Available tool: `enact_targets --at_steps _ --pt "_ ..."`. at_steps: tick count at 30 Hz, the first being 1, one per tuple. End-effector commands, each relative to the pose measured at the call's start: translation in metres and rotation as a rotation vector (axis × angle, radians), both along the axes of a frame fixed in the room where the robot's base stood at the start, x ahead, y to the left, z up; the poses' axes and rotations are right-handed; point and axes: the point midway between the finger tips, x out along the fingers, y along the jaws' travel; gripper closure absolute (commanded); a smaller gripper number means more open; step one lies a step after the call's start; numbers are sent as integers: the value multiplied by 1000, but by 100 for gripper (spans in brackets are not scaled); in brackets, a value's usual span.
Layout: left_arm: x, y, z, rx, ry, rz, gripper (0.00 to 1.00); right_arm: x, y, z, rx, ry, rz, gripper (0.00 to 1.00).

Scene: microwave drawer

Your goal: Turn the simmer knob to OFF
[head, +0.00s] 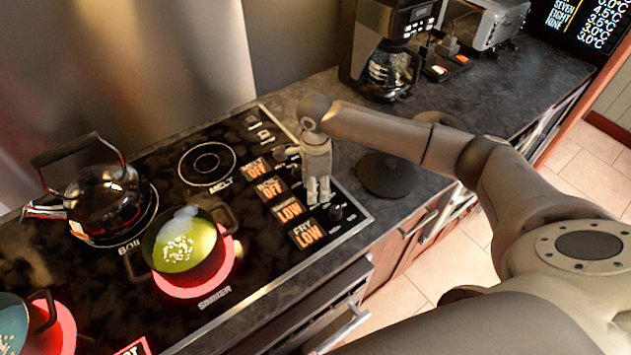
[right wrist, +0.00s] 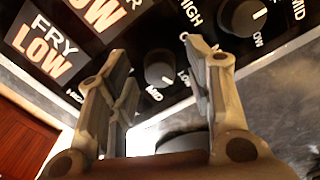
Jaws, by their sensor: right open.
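The simmer display (head: 289,209) on the black cooktop reads LOW. In the head view my right gripper (head: 318,198) points down over the knobs at the panel's right side and hides the area beside that display. In the right wrist view its fingers (right wrist: 158,58) are open and empty. A black knob (right wrist: 160,69), roughly in line with the FRY LOW display, shows between them. A second knob (right wrist: 243,18), roughly in line with the simmer display, shows at upper right, outside the fingers. Contact with either knob cannot be told. My left gripper is out of view.
The fry display (head: 307,235) reads LOW; the melt and boil displays above read OFF. A pot (head: 178,250) with yellow-green contents sits on a glowing red burner. A kettle (head: 100,205) stands behind it. A coffee maker (head: 392,60) stands on the back counter.

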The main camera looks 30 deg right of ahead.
Motion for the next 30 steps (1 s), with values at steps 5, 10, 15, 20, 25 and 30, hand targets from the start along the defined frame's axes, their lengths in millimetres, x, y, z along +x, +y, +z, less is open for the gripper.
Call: enact_targets --at_steps 5,10,15,20,25,30 --pt "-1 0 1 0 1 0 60 0 0 -3 0 0 0 53" --pt "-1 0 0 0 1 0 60 0 0 -3 0 0 0 58" --pt "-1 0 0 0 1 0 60 0 0 -3 0 0 0 80" --pt "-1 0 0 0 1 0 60 0 0 -3 0 0 0 99" --pt "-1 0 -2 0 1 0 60 0 0 -3 0 -1 9 99" --pt "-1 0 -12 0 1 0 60 1 0 -5 0 -3 55 99"
